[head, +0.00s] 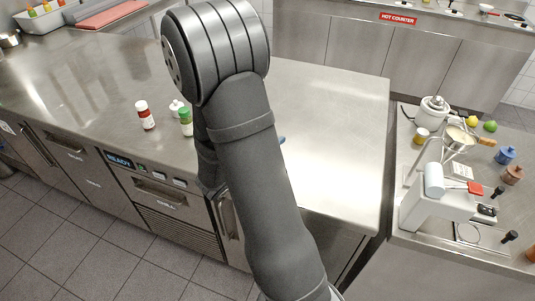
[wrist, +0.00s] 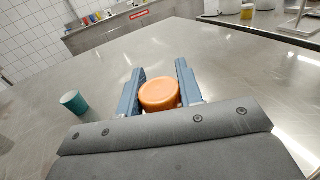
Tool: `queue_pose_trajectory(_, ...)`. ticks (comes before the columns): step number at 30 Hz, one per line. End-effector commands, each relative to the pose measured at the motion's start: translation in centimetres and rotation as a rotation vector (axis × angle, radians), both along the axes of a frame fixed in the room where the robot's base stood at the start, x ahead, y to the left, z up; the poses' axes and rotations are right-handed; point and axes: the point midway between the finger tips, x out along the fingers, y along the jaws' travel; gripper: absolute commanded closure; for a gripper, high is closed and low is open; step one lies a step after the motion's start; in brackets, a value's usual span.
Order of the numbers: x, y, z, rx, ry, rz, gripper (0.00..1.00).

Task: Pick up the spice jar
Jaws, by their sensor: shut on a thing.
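A round orange lid (wrist: 159,94), seen from above, sits between the two blue fingers of my gripper (wrist: 159,88) in the wrist view. It looks like the top of the spice jar; its body is hidden below the lid. My gripper is shut on it. I cannot tell whether the jar touches the steel counter. In the head view my arm hides the jar and nearly all of the gripper; only a small blue bit shows beside the arm.
A teal cup-like thing (wrist: 74,102) stands left of the gripper. The steel counter (head: 340,120) is bare at right. A cluttered side counter (head: 400,255) lies beyond a gap.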

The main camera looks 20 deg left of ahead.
Motion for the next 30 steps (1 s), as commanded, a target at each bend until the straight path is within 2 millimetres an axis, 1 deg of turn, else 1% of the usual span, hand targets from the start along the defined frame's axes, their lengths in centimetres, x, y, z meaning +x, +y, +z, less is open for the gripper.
queue_pose_trajectory(7,0.0,0.0,0.2,0.001,0.000,0.000,1.00)
queue_pose_trajectory(11,0.0,0.0,0.8,0.001,-0.001,0.000,1.00)
queue_pose_trajectory(14,0.0,0.0,1.7,0.003,-0.002,0.000,1.00)
queue_pose_trajectory(17,0.0,0.0,3.2,0.005,-0.004,0.000,1.00)
queue_pose_trajectory(18,0.0,0.0,4.1,0.007,-0.005,0.000,1.00)
queue_pose_trajectory(19,0.0,-0.3,4.6,0.006,-0.004,-0.001,1.00)
queue_pose_trajectory(21,-0.2,-2.3,5.5,0.003,-0.002,-0.005,1.00)
queue_pose_trajectory(24,-0.3,-4.4,6.7,0.004,-0.003,-0.004,1.00)
queue_pose_trajectory(30,-0.6,-7.9,8.8,0.004,-0.004,-0.004,1.00)
